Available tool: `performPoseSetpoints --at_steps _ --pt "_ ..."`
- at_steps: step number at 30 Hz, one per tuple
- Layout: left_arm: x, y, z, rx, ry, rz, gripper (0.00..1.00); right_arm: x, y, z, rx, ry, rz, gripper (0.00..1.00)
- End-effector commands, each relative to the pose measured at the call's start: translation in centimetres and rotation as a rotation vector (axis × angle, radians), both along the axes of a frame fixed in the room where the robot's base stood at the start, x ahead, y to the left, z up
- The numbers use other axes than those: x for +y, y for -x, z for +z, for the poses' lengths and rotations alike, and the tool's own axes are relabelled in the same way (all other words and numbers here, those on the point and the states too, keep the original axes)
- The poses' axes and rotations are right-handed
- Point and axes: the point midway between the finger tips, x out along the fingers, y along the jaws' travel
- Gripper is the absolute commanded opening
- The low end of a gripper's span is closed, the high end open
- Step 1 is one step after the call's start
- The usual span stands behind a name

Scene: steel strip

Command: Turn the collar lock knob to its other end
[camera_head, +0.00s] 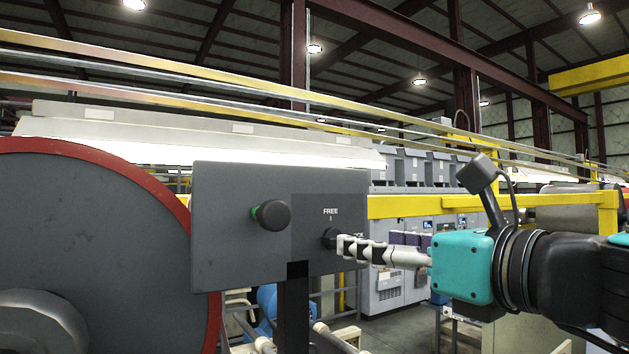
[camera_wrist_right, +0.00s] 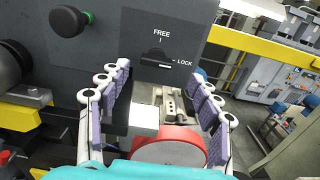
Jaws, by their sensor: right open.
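The collar lock knob is a small black knob (camera_head: 328,238) on the grey panel (camera_head: 235,262), just below the word FREE. In the right wrist view the knob (camera_wrist_right: 157,56) sits below FREE and left of the word LOCK. A thin pale line on it lies nearly level, towards LOCK. My right gripper (camera_head: 347,245) reaches in from the right, its fingertips close to the knob. In the wrist view the right gripper (camera_wrist_right: 160,69) is open, one padded finger on each side of the knob and apart from it. My left gripper is not in view.
A larger black button (camera_head: 271,215) with a green ring sits left on the same panel. A big grey drum with a red rim (camera_head: 212,310) stands at the left. A yellow rail (camera_head: 415,206) runs behind the panel, with grey cabinets (camera_head: 385,285) beyond.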

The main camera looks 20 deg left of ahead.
Motion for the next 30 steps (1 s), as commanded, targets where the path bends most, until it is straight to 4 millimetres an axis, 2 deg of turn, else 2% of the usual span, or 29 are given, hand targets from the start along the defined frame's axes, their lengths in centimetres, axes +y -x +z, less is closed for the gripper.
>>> performPoseSetpoints --at_steps 3,9,13,21,27,30 --pt "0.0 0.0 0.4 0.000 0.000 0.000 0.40 1.9 -1.0 0.3 -0.002 0.003 0.008 0.64" --pt "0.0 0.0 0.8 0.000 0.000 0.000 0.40 4.1 -2.8 0.2 -0.003 0.003 0.005 0.64" --pt "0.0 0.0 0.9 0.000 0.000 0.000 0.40 4.7 -3.4 0.1 -0.003 0.005 0.004 0.64" --pt "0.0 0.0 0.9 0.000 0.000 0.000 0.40 4.7 -3.5 0.0 -0.004 0.005 0.002 0.64" --pt "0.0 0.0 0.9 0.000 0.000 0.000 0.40 4.7 -3.5 0.0 -0.004 0.005 0.002 0.14" --pt "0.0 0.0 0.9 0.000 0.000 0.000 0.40 4.7 -3.5 0.0 -0.004 0.005 0.002 0.14"
